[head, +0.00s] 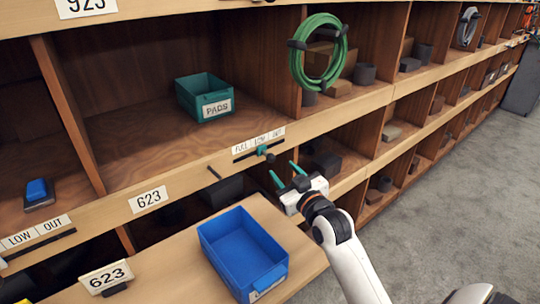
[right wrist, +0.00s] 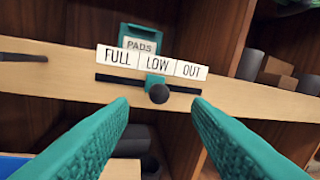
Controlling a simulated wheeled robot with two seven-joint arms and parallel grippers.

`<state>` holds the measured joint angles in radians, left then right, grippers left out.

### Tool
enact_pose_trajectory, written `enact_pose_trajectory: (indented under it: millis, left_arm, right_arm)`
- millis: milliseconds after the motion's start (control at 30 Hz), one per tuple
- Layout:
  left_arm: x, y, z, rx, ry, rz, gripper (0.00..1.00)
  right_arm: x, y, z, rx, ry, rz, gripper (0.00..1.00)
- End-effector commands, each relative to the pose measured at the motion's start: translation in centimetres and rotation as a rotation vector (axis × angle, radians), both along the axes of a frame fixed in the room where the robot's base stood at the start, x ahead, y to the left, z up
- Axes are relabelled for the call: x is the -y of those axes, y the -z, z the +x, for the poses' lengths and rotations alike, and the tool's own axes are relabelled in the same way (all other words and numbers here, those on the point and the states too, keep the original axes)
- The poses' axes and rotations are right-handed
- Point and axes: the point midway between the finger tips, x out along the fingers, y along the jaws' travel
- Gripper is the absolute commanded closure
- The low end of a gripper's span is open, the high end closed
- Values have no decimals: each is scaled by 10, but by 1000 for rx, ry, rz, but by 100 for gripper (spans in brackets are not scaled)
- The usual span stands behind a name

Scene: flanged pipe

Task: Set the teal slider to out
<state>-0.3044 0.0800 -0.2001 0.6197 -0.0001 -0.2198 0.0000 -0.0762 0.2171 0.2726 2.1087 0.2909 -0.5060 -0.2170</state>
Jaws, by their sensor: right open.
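The teal slider (head: 262,150) sits on a dark track on the wooden shelf edge, under a FULL, LOW, OUT label strip (head: 258,139). In the right wrist view the slider (right wrist: 154,82) is below LOW, with a dark round knob (right wrist: 158,94) in front. My right gripper (head: 283,170) is open and empty, its teal fingers pointing at the shelf edge. In the right wrist view its fingertips (right wrist: 158,106) are spread on either side of the knob, apparently short of it. My left gripper is not in view.
A teal PADS bin (head: 203,98) stands on the shelf above. A blue bin (head: 242,252) rests on a pulled-out board marked 623 below. A dark peg (head: 214,172) sticks out left of the track. A green hose coil (head: 318,50) hangs to the right.

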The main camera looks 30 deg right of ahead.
Motion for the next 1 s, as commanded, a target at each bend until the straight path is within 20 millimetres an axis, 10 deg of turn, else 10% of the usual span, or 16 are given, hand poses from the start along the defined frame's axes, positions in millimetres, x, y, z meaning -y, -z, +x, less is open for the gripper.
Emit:
enact_pose_trajectory:
  millis: [400,800,1000]
  left_arm:
    - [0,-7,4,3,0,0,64]
    - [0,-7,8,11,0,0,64]
    - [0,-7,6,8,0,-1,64]
  right_arm:
    - [8,-1,71,0,-1,1,55]
    - [9,0,79,-1,-1,-1,55]
    - [9,0,79,-1,-1,-1,86]
